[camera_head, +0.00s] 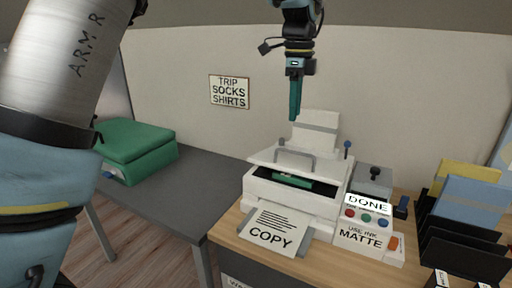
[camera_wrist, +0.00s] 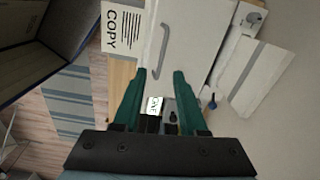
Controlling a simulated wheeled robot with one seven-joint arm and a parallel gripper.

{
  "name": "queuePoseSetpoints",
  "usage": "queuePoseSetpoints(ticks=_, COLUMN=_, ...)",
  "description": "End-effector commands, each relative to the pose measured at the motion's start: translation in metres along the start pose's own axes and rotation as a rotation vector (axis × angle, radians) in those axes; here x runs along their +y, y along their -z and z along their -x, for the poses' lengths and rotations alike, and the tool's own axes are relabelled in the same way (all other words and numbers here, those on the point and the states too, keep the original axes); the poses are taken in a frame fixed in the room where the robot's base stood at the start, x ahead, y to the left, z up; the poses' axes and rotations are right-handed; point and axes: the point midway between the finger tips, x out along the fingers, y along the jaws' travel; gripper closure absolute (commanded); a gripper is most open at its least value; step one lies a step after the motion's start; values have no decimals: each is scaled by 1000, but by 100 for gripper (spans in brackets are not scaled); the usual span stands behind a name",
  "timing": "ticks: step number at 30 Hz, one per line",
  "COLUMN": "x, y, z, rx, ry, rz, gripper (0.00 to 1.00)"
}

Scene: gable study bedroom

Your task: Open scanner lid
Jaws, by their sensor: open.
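The white scanner (camera_head: 290,200) stands on the wooden desk. Its white lid (camera_head: 262,155) carries a grey bar handle (camera_head: 295,156). A dark gap shows under the lid's front, with something green inside; how far the lid is raised is hard to tell. In the wrist view the lid (camera_wrist: 190,40) and its handle (camera_wrist: 160,52) lie ahead of the fingertips. My gripper (camera_head: 295,118) hangs above the scanner, pointing down and apart from the handle. In the wrist view my gripper (camera_wrist: 159,73) is open, with nothing between its green fingers.
A COPY sheet (camera_head: 270,232) lies at the scanner's front. To the right are the DONE sign (camera_head: 367,204), a button panel (camera_head: 350,235) and a black file rack (camera_head: 460,250). A green case (camera_head: 135,145) sits on the grey table (camera_head: 180,195), which has free room.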

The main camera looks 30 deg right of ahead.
Motion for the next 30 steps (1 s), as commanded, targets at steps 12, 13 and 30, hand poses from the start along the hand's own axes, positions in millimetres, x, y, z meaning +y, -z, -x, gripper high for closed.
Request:
queuePoseSetpoints(ticks=12, x=-2, y=30, z=-30, rx=-1, ry=-11, rz=-130, gripper=58)
queuePoseSetpoints(ticks=13, x=-2, y=30, z=-36, rx=0, ry=-11, rz=-130, gripper=58)
queuePoseSetpoints(ticks=30, x=-3, y=30, z=-103, rx=0, ry=-5, rz=-127, gripper=58)
